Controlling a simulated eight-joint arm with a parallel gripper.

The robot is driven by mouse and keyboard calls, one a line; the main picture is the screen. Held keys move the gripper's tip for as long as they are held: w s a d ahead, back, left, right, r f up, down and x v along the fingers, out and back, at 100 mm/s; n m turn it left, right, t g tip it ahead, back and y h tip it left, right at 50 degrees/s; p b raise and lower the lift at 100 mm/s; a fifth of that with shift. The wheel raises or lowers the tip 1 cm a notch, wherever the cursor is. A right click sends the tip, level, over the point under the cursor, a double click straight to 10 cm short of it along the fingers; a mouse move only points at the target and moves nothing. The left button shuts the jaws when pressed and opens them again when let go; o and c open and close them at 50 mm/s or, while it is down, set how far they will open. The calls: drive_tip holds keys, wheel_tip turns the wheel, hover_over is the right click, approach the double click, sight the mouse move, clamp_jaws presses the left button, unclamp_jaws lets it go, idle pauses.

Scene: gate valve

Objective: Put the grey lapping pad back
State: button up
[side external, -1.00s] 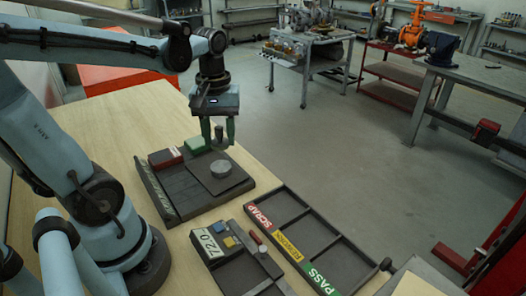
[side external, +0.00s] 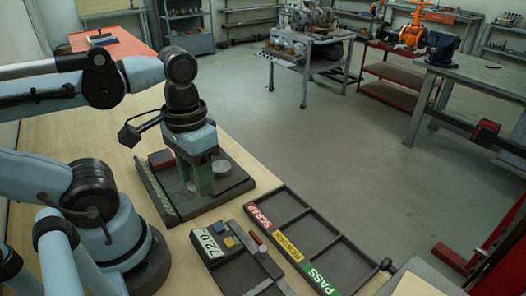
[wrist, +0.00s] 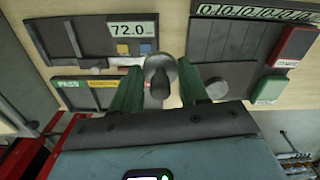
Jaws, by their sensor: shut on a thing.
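In the wrist view my gripper (wrist: 158,92) is shut on a grey round piece with a knob, which I take as the grey lapping pad (wrist: 157,72). In the side view the fingers mostly hide it. The tray also shows at the right of the wrist view (wrist: 236,30). A red block (wrist: 296,44) and a green block (wrist: 270,89) are at its edge. A grey disc (side external: 224,172) lies on the tray.
A dark gauge fixture (side external: 238,262) with a 72.0 display is in front of the tray. A sorting tray (side external: 318,236) marked SCRAP, a yellow label and PASS is to the right. Bare wooden tabletop (side external: 192,250) lies between them.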

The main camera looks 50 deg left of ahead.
hover_over(184, 196)
wheel_tip(184, 196, down, 7)
drive_tip(key=shift+a+r, duration=0.1)
drive_tip(key=shift+r, duration=0.1)
drive_tip(key=shift+f, duration=2)
drive_tip(key=shift+f, duration=0.1)
drive_tip(key=o, duration=1)
drive_tip(key=shift+r, duration=6)
drive_tip(key=w+d+t, duration=0.2)
drive_tip(key=w+d, duration=0.1)
drive_tip(key=w, duration=0.1)
drive_tip(key=w+d+m+t, duration=0.1)
drive_tip(key=w+d+t, duration=0.2)
drive_tip(key=w+d, duration=0.1)
drive_tip(key=w+d+f+m+t, duration=0.1)
drive_tip(key=w+d+t, duration=0.1)
drive_tip(key=w, duration=0.3)
drive_tip(key=shift+d, duration=0.7)
